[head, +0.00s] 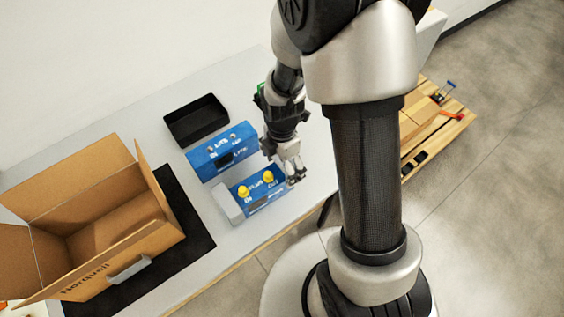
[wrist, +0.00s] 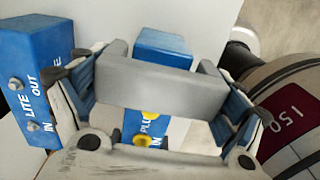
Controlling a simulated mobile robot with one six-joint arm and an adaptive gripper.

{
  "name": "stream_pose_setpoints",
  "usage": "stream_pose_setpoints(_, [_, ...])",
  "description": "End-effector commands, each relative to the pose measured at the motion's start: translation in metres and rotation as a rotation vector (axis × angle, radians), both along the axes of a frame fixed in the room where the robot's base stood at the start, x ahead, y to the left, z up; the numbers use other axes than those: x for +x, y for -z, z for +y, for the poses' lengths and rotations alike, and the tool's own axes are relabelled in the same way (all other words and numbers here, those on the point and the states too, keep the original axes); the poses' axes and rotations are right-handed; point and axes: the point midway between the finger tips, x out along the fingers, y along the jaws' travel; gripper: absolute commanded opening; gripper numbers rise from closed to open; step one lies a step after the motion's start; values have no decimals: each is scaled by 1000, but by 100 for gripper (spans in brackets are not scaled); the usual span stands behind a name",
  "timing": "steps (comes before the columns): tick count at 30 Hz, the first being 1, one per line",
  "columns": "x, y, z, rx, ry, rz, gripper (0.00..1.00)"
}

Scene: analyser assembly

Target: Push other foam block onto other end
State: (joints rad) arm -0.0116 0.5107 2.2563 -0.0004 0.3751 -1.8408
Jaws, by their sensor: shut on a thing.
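The blue analyser with two yellow caps (head: 262,194) lies on the table, with a pale grey foam block (head: 228,204) on its left end. My gripper (head: 294,174) is over the analyser's right end. In the wrist view my gripper is shut on the other foam block (wrist: 150,76), a grey channel-shaped piece. The blue analyser (wrist: 163,42) shows behind and below this block, with its yellow caps (wrist: 148,114) and part of the PLUS lettering. The held block hides part of the analyser, and I cannot tell whether the two touch.
A second blue unit (head: 222,152), marked LITE in the wrist view (wrist: 38,62), lies behind the analyser. A black tray (head: 196,121) is behind that. An open cardboard box (head: 95,215) stands on a black mat (head: 190,215) at left. The table's front edge is close.

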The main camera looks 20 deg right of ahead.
Motion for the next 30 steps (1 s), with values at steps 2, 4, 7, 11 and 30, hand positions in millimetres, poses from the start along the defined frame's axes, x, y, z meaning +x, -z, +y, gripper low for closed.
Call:
stream_pose_setpoints(2, [0,2,0,0,0,0,73])
stream_pose_setpoints(4, [0,2,0,0,0,0,73])
stream_pose_setpoints(7, [0,4,0,0,0,0,73])
stream_pose_setpoints(11, [0,5,0,0,0,0,73])
stream_pose_setpoints(30, [0,13,0,0,0,0,73])
